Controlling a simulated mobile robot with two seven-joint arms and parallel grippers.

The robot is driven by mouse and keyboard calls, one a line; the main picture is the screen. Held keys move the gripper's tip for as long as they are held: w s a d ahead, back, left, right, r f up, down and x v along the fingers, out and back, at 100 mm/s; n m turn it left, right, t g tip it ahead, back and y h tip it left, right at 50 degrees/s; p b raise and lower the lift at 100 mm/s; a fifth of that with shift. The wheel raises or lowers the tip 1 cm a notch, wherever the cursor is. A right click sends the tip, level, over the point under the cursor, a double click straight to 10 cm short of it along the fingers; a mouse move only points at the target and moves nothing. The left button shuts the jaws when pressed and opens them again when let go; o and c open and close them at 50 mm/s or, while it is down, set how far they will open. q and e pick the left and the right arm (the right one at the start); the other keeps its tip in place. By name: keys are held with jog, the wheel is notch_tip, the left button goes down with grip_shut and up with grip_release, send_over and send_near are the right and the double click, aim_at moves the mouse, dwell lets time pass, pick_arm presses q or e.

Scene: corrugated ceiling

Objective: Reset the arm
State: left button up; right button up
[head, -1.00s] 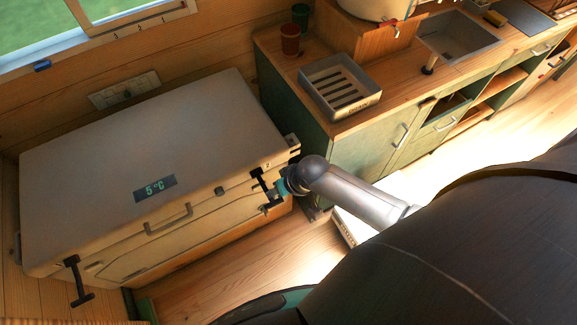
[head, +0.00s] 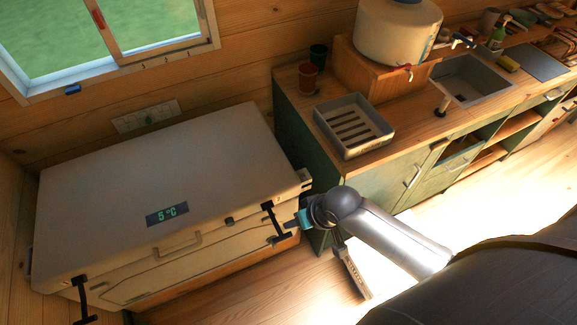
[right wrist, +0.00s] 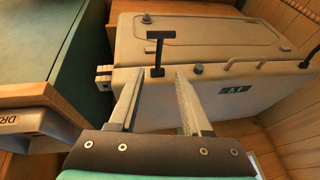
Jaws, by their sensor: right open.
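My right arm comes in from the right in the head view, with its gripper (head: 297,224) close to the front right corner of the pale cooler (head: 150,185). The right wrist view shows the two fingers (right wrist: 157,85) apart with nothing between them. The cooler (right wrist: 215,50) lies beyond the fingertips, and its lid is down. A black latch (right wrist: 158,50) stands up just beyond the gap between the fingers. In the head view this latch (head: 274,222) is just left of the gripper. My left gripper is in neither view.
A green counter (head: 375,185) stands right of the cooler, with a grey slatted tray (head: 352,127), a cup (head: 308,77) and a white water tank (head: 398,30) on top. A pale lettered object (head: 354,270) is under my forearm. Open floor lies along the counter front.

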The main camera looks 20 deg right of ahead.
jog(key=s+d+f+h+b, duration=0.15)
jog(key=f+b, duration=0.25)
jog(key=f, duration=0.4)
jog(key=s+d+f+b, duration=0.2)
jog(key=f+b, duration=0.1)
jog(key=f, duration=0.6)
pick_arm(q)
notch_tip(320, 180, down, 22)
jog(key=b, duration=1.5)
pick_arm(e)
jog(key=s+f+n+g, duration=0.2)
jog(key=s+f+g, duration=0.1)
jog(key=s+f, duration=2.2)
notch_tip(320, 180, down, 4)
jog(key=shift+a+f+n+h, duration=0.1)
jog(key=shift+a+n+h, duration=0.2)
jog(key=shift+a+h, duration=0.15)
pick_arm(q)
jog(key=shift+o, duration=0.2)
pick_arm(e)
jog(key=shift+s, duration=0.1)
